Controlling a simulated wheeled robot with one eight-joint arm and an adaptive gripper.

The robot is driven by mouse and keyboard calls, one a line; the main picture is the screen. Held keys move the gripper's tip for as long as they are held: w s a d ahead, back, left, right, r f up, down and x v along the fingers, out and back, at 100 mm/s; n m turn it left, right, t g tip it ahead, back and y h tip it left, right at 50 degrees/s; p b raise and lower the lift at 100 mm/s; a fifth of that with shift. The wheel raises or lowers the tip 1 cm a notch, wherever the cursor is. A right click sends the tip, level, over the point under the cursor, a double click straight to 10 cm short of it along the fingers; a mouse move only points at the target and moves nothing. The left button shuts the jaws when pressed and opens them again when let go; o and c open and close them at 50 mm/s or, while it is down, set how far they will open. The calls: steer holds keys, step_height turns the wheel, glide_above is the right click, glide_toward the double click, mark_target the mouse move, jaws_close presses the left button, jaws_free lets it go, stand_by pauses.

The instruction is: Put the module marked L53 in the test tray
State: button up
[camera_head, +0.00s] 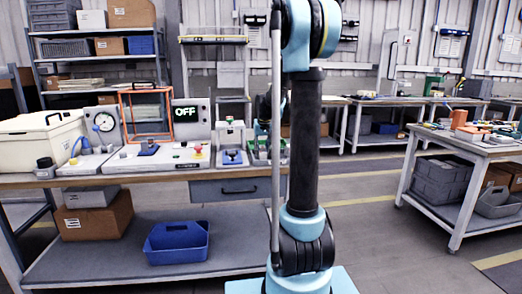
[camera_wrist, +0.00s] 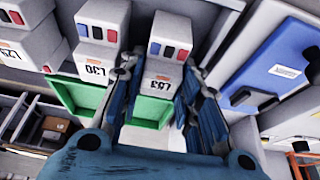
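The module marked L53 (camera_wrist: 161,78) is a white block with black, red and blue patches, in the wrist view's middle. It sits at a green holder (camera_wrist: 150,111). My gripper (camera_wrist: 161,72) is open, its blue-and-dark fingers on either side of this module. A narrow gap shows on the left; on the right I cannot tell whether the finger touches. Modules marked L30 (camera_wrist: 95,72) and L25 (camera_wrist: 22,54) stand to the left. A grey fixture with a blue panel (camera_wrist: 268,72) lies to the right and may be the test tray. My gripper is mostly hidden in the head view.
On the bench (camera_head: 140,177) stand a panel reading OFF (camera_head: 191,117), a gauge unit (camera_head: 104,126), an orange frame (camera_head: 146,112) and a cream case (camera_head: 42,140). A blue bin (camera_head: 177,244) is on the lower shelf. Another table (camera_head: 470,150) is at right; open floor lies between.

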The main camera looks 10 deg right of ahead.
stand_by(0.3)
steer(key=v, duration=1.2)
steer(key=shift+s, duration=0.15)
steer(key=s+f, duration=0.7)
steer(key=s, duration=0.6)
steer(key=s+f+g, duration=0.1)
steer(key=s+f, duration=0.6)
steer(key=s, duration=0.6)
steer(key=s+f+g, duration=0.1)
steer(key=s+f, duration=0.6)
steer(key=s, duration=0.6)
steer(key=shift+s+f, duration=0.25)
steer(key=shift+a, duration=0.1)
steer(key=shift+w+f, duration=0.25)
steer(key=shift+w, duration=0.3)
steer(key=shift+c, duration=0.6)
steer(key=shift+s, duration=0.1)
